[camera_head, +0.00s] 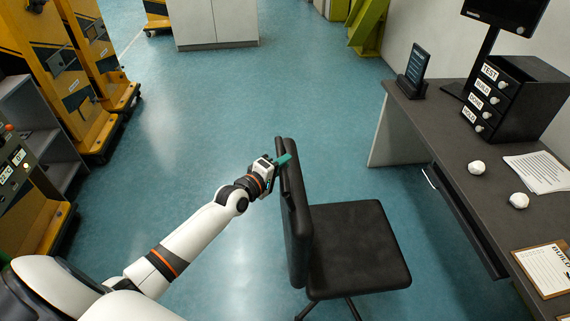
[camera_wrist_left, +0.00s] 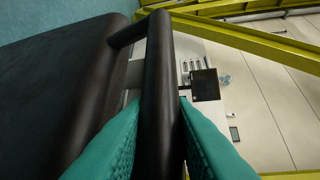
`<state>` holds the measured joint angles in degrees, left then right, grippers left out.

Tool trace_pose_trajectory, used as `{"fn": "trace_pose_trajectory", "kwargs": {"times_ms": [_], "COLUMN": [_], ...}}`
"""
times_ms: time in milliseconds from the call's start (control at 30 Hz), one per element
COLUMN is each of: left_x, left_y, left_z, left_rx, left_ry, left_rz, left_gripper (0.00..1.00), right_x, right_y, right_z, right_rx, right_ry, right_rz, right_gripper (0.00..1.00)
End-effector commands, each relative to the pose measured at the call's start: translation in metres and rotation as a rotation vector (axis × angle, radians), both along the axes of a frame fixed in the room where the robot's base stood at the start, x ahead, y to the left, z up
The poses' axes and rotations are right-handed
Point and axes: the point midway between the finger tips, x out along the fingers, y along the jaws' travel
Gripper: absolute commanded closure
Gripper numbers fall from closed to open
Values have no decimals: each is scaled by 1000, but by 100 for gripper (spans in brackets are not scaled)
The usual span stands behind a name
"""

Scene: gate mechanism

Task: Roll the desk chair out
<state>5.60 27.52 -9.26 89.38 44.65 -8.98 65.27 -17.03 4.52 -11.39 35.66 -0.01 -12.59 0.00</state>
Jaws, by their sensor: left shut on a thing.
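The black desk chair (camera_head: 352,246) stands on the blue floor in the head view, its seat facing the desk on the right. Its upright backrest (camera_head: 297,226) is on the left side of the chair. My left gripper (camera_head: 283,161) is at the top of the backrest. In the left wrist view its teal fingers (camera_wrist_left: 160,150) are shut around a dark bar (camera_wrist_left: 160,80) of the chair back. The chair's legs show only partly at the bottom edge of the head view. My right gripper is not in view.
The desk (camera_head: 440,125) stands on the right with a black drawer unit (camera_head: 515,98), paper balls, papers and a clipboard (camera_head: 545,269). Yellow machines (camera_head: 85,70) line the left. A white cabinet (camera_head: 213,22) is at the back. The floor (camera_head: 190,130) between is clear.

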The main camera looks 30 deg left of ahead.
Motion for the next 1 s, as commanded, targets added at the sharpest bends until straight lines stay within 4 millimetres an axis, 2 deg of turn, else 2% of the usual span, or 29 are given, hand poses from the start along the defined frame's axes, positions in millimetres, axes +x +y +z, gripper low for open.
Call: {"fn": "trace_pose_trajectory", "kwargs": {"times_ms": [67, 100, 233, 500, 633, 767, 1000], "left_x": [-1, -1, -1, -1, -9, -31, -83], "left_y": [3, 3, 2, 1, 2, 7, 17], "left_z": [-3, -3, -3, -1, -2, 1, 7], "left_rx": [4, 4, 4, 2, 1, 2, 4], "left_ry": [7, 7, 6, 2, 3, 3, 6], "left_rz": [4, 4, 4, 2, 1, 2, 4], "left_gripper": [100, 77, 57, 57, 57, 57, 57], "right_x": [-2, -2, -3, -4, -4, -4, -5], "right_y": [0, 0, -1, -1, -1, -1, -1], "right_z": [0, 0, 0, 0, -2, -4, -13], "right_rx": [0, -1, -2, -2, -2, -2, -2], "right_ry": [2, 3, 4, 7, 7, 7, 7], "right_rz": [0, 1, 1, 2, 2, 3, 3], "right_gripper": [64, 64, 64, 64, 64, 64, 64]}}
